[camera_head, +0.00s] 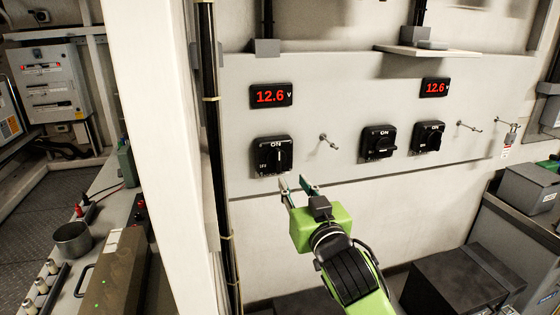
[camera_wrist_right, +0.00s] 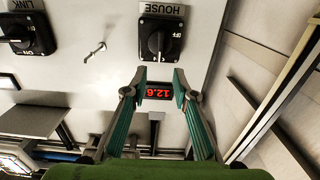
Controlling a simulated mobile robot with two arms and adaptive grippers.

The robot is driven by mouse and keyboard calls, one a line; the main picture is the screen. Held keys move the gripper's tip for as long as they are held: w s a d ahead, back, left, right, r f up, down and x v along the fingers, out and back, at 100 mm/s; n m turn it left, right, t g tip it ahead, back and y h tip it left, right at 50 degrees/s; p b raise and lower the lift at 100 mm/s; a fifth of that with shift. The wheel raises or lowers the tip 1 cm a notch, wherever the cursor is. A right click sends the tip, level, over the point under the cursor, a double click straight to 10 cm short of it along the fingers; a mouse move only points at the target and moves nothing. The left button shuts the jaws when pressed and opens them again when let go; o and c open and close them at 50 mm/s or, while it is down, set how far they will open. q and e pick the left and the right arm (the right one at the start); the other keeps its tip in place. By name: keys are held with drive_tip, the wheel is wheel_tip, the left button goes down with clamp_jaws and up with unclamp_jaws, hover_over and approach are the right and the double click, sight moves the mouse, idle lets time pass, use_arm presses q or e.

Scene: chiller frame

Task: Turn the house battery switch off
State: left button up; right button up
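The house battery switch (camera_head: 272,156) is the leftmost black rotary switch on the pale wall panel. Its knob stands upright, in line with the ON mark, and an OFF mark is at its left. In the right wrist view, which is upside down, the switch (camera_wrist_right: 158,38) carries a HOUSE label. My right gripper (camera_head: 293,182) is open and empty, just below and right of the switch in the head view. Its two fingertips (camera_wrist_right: 159,82) are apart and I see no contact with the knob. My left gripper is not in view.
Two similar switches (camera_head: 378,142) (camera_head: 428,137) sit to the right; the nearer reads LINK (camera_wrist_right: 27,34) in the wrist view. A small metal toggle (camera_head: 328,141) sticks out between. A red 12.6 V display (camera_head: 271,95) is above. A white post (camera_head: 160,130) stands left.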

sight(279, 161)
drive_tip(key=p+x, duration=0.2)
drive_tip(key=x, duration=1.1)
drive_tip(key=shift+s+f+p, duration=0.1)
drive_tip(key=shift+p, duration=0.2)
clamp_jaws()
